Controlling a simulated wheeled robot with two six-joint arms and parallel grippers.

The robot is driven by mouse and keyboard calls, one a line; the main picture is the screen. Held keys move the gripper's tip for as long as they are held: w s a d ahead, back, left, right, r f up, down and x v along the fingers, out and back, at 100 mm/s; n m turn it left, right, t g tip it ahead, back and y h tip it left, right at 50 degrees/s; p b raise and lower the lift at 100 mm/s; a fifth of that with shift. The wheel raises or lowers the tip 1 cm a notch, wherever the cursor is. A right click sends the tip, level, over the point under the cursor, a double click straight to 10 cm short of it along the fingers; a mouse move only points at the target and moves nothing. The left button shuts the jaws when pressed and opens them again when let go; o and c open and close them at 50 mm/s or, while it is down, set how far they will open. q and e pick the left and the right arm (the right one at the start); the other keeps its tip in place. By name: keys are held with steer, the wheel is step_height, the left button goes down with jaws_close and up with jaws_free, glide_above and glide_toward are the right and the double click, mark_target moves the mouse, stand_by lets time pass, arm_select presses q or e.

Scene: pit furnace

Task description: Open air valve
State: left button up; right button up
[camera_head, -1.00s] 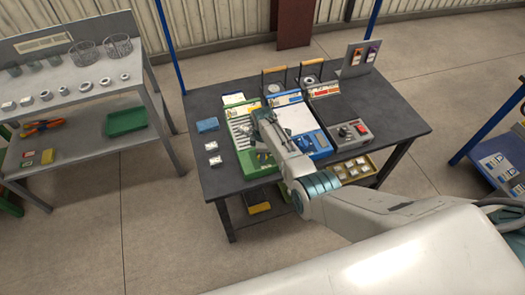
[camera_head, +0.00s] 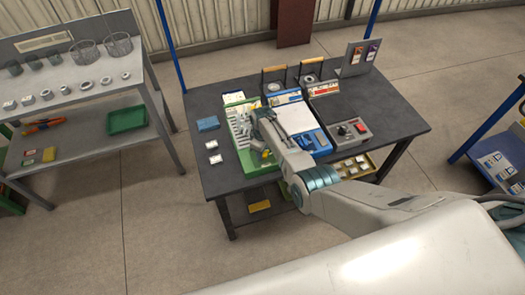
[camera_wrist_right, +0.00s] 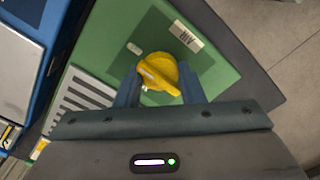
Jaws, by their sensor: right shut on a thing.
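The air valve is a yellow round knob with a raised bar handle (camera_wrist_right: 159,72), on a green panel (camera_wrist_right: 215,75) with a white "AIR" label (camera_wrist_right: 185,36) beside it in the right wrist view. My right gripper (camera_wrist_right: 158,88) is shut on the yellow knob, with a blue-grey finger at each side. In the head view my right gripper (camera_head: 258,140) is over the green panel (camera_head: 238,107), and its hand covers part of the panel. A bit of yellow shows by the fingertips there. My left gripper is not in view.
A blue panel (camera_head: 316,140) with a white plate and a grey control box (camera_head: 350,133) with a red switch stand right of the green panel on the dark table (camera_head: 395,110). A shelf (camera_head: 75,109) stands further left.

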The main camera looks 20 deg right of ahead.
steer(key=o, duration=1)
steer(key=shift+r, duration=0.1)
steer(key=shift+r, duration=0.3)
step_height(320, 180, up, 10)
steer(key=b, duration=0.1)
